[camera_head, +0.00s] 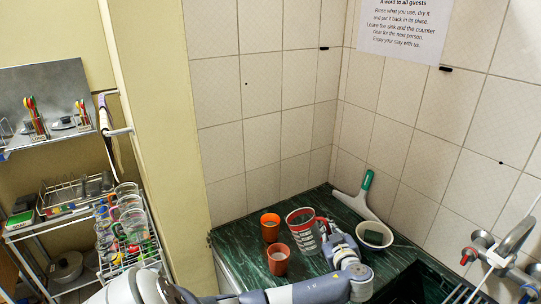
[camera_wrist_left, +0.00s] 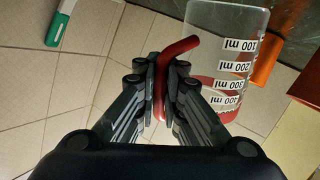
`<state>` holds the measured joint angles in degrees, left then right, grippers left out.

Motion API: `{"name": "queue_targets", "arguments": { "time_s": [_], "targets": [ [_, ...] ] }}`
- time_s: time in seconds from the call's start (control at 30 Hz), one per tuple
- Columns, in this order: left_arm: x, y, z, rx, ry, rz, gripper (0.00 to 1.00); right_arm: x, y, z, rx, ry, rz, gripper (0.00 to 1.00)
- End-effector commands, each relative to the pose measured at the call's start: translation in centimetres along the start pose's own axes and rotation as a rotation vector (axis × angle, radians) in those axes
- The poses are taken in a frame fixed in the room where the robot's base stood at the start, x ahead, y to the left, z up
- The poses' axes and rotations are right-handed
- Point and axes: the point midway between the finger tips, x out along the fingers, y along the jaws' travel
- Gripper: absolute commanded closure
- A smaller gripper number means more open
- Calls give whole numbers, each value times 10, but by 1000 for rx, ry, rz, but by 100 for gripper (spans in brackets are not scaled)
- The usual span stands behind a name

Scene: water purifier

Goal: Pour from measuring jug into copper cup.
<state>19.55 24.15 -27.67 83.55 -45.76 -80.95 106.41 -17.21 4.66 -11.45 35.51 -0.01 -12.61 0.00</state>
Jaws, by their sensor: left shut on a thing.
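The clear measuring jug (camera_head: 304,232) with a red rim and handle is at the back of the green counter, roughly upright in the head view. Its red handle (camera_wrist_left: 160,75) is between the fingers of my left gripper (camera_wrist_left: 162,98), which is shut on it. My left gripper (camera_head: 328,236) is at the jug's right side in the head view. I cannot tell whether the jug touches the counter. Two orange-copper cups stand to its left: one behind (camera_head: 270,228), one in front (camera_head: 278,260). I cannot tell which is the copper cup. My right gripper is not in view.
A white bowl (camera_head: 375,235) with a dark sponge is right of the jug. A squeegee with a green handle (camera_head: 367,181) leans in the corner; the sink and tap (camera_head: 515,240) are at the right. Tiled walls close off the back. A dish rack (camera_head: 125,225) is at the left.

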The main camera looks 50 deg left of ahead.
Motion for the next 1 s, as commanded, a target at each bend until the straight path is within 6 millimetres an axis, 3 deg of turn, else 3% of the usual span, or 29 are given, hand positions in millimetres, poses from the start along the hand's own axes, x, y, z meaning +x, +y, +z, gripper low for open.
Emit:
{"name": "queue_targets", "arguments": {
  "time_s": [0.03,0.5,1.0],
  "targets": [
    [0,0,9,18,14,2,100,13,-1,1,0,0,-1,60],
    [-6,9,34,195,147,10,100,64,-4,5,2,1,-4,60],
    [-16,21,24,344,255,14,100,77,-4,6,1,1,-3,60]
  ]
}}
